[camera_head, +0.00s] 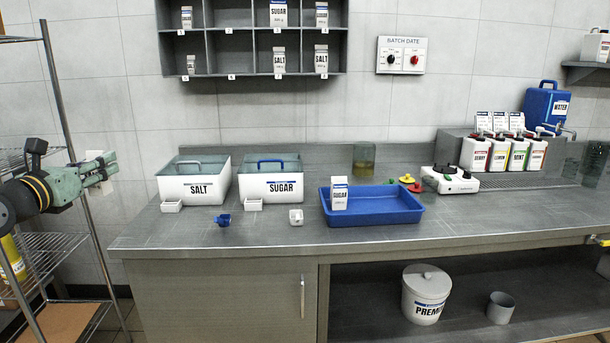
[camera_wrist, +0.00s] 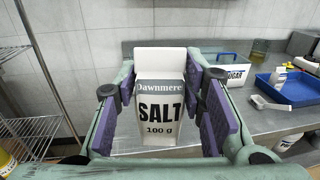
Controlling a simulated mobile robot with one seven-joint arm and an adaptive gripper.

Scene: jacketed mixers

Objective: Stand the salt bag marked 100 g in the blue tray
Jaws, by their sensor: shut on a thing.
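The salt bag (camera_wrist: 160,105), white with a grey band and marked SALT 100 g, is held upright between the purple pads of my gripper (camera_wrist: 163,110) in the wrist view. In the head view my gripper (camera_head: 105,170) is at the far left, left of the counter and above its height, with a white part of the bag (camera_head: 100,158) showing behind the fingers. The blue tray (camera_head: 400,212) lies on the counter right of centre. It also shows at the right of the wrist view (camera_wrist: 297,92). A sugar bag (camera_head: 340,197) stands in the tray's left part.
The SALT bin (camera_head: 197,190) and SUGAR bin (camera_head: 283,188) stand left of the tray. A blue scoop (camera_head: 222,219) and small white containers lie before them. The wall shelf (camera_head: 230,50) holds several bags. The tray's middle and right are clear. A wire rack (camera_head: 50,240) stands at left.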

